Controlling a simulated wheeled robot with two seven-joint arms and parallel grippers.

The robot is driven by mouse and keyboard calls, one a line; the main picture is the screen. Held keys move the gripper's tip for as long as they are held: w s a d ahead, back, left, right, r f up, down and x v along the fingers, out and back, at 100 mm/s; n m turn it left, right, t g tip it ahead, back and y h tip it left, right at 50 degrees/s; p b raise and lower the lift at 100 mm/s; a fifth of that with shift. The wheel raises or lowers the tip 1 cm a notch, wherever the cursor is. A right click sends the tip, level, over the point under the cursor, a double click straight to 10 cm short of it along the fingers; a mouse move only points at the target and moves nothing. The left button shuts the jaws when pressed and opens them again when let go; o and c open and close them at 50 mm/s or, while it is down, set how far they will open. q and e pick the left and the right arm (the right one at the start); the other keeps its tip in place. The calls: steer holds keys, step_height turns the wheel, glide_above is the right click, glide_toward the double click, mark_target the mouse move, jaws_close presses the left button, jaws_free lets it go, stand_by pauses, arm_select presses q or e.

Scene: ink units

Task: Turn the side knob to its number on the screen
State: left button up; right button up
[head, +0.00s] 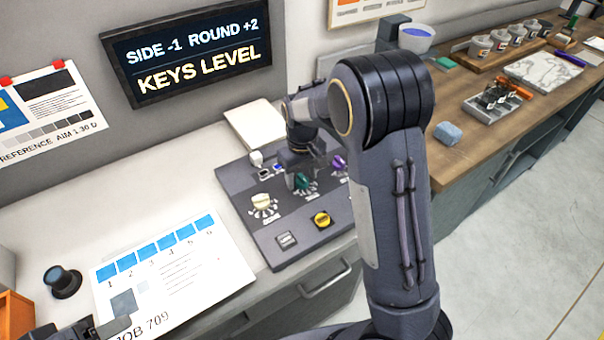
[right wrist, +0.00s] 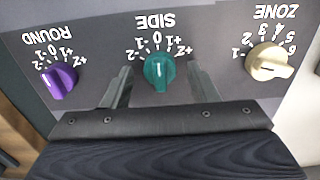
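The screen (head: 190,52) on the wall reads "SIDE -1 ROUND +2" and "KEYS LEVEL". The green side knob (right wrist: 159,72) stands on the dark panel (right wrist: 215,60), under a scale from -2 to +2. Its pointer seems to face about 0. In the head view the green knob (head: 303,182) shows just below my right gripper (head: 301,164). In the right wrist view my right gripper (right wrist: 160,82) is open, one finger on each side of the knob, with gaps visible. My left gripper (head: 85,328) seems to show partly at the bottom left; its fingers are unclear.
The purple ROUND knob (right wrist: 62,81) and the cream ZONE knob (right wrist: 267,63) flank the green one.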

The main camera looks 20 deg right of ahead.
steer(key=c, duration=0.9)
steer(key=shift+c, duration=0.2)
steer(key=shift+n, duration=0.3)
steer(key=shift+n+b, duration=0.45)
steer(key=shift+n, duration=0.55)
steer(key=shift+n+b, duration=0.3)
steer(key=shift+n, duration=1.2)
steer(key=o, duration=1)
